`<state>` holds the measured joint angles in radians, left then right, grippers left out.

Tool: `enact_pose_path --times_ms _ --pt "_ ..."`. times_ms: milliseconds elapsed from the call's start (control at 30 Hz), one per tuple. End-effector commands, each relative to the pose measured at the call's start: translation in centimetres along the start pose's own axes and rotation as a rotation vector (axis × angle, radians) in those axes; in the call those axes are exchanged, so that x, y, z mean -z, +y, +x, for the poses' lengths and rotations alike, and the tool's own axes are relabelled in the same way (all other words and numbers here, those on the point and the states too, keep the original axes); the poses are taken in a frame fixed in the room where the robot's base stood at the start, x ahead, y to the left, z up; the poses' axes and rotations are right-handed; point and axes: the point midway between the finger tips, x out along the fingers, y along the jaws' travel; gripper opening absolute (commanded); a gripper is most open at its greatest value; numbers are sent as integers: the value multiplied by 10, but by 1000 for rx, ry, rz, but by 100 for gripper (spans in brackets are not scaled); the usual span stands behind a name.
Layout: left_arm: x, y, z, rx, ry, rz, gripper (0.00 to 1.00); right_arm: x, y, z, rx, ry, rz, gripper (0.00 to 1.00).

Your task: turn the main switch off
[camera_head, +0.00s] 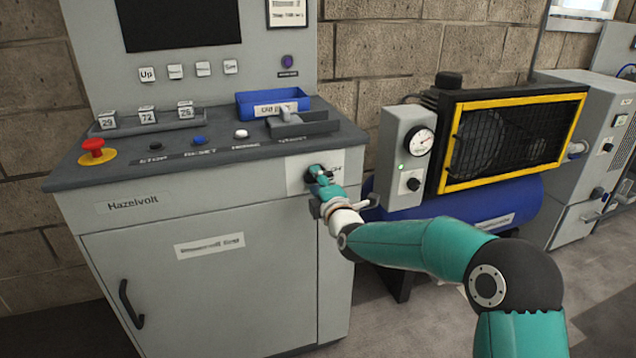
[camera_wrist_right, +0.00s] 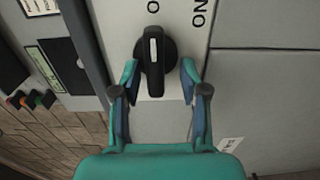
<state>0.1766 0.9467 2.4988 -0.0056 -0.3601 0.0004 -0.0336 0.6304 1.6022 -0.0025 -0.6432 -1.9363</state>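The main switch is a black rotary knob (camera_wrist_right: 154,62) with a white line on a pale plate. In the right wrist view its line runs up and down, pointing at a cut-off letter O; "ON" is printed to the upper right. In the head view the switch plate (camera_head: 297,174) is on the console front, the knob mostly hidden by my gripper. My right gripper (camera_wrist_right: 159,78) is open, its fingers either side of the knob's lower part. The left finger looks very close to it; contact is unclear. The right gripper also shows in the head view (camera_head: 318,174). My left gripper is not in view.
The grey console (camera_head: 190,240) carries a red emergency button (camera_head: 93,147), small push buttons and a blue tray (camera_head: 272,98). A compressor with a yellow-framed guard (camera_head: 448,150) stands right of the console, close to my arm.

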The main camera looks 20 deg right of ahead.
Motion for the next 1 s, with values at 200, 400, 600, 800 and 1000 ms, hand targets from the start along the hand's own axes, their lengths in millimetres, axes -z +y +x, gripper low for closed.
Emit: enact_pose_path --times_ms 200,400,600,800,1000 --pt "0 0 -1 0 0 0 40 -2 2 -1 -3 -4 2 44" --pt "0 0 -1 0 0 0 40 -2 2 -15 -3 -4 2 44" --pt "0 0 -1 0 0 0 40 -2 2 -48 -3 -4 2 44" --pt "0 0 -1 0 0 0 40 -2 0 -86 -1 -3 1 44" --pt "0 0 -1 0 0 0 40 -1 0 -112 -2 -2 1 44"
